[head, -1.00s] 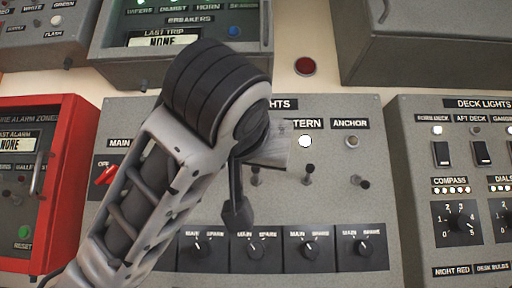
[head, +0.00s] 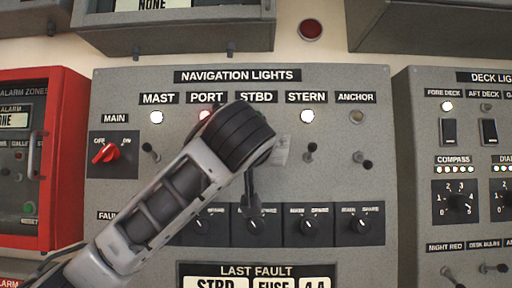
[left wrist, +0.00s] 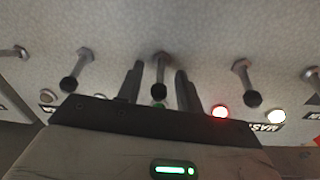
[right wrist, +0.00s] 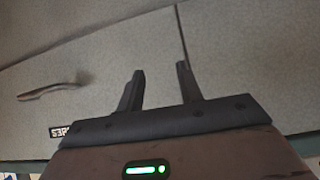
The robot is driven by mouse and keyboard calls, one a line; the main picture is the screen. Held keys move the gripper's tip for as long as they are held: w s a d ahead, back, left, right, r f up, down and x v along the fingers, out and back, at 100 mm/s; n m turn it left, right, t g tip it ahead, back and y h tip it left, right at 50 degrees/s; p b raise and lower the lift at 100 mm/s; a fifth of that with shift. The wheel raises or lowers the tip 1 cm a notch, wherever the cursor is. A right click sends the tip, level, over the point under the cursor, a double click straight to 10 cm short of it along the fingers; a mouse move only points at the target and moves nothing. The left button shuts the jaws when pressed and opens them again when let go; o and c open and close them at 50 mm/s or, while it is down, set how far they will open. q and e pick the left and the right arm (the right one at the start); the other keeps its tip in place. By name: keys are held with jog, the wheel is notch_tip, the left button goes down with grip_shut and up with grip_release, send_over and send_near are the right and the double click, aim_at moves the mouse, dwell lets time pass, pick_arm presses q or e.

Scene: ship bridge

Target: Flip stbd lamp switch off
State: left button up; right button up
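The stbd switch is a metal toggle with a dark tip (left wrist: 161,62) in the left wrist view. It stands between the two parted fingers of my left gripper (left wrist: 158,85), with gaps seen beside it. The stbd lamp (left wrist: 158,106) shows green there, partly hidden by my gripper. In the head view my left arm covers the toggle and most of the lamp below the STBD label (head: 256,97). My left gripper (head: 251,200) is seen there from behind. My right gripper (right wrist: 158,88) is open and empty before a grey surface, outside the head view.
The port toggle (left wrist: 246,84) and stern toggle (left wrist: 76,70) flank my left fingers. The port lamp (left wrist: 220,111) is red; the mast lamp (head: 157,117) and stern lamp (head: 307,116) are white. Rotary knobs (head: 308,226) sit below. A grey cabinet with a handle (right wrist: 50,91) faces my right gripper.

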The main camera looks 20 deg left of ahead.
pick_arm(q)
grip_shut()
jog(key=f+t+b, duration=0.1)
jog(key=b, duration=0.2)
jog(key=shift+s, duration=0.1)
jog(key=shift+f+m+t+y+b, duration=0.25)
jog(key=shift+t+b, duration=0.9)
jog(key=shift+b, duration=0.85)
jog(key=shift+f+m+t+y+b, duration=0.15)
jog(key=shift+f+t+b, duration=0.25)
jog(key=shift+t+b, duration=1.2)
jog(key=shift+f+m+t+y+b, duration=0.2)
jog(key=shift+t+b, duration=0.55)
jog(key=shift+b, duration=1.6)
pick_arm(e)
notch_tip(320, 180, down, 6)
jog(key=w+a+t+y, duration=0.1)
jog(key=a, duration=0.1)
jog(key=shift+a+m, duration=0.2)
jog(key=shift+m, duration=0.2)
jog(key=shift+f, duration=0.1)
jog(key=shift+w+r, duration=0.1)
jog(key=shift+r, duration=0.1)
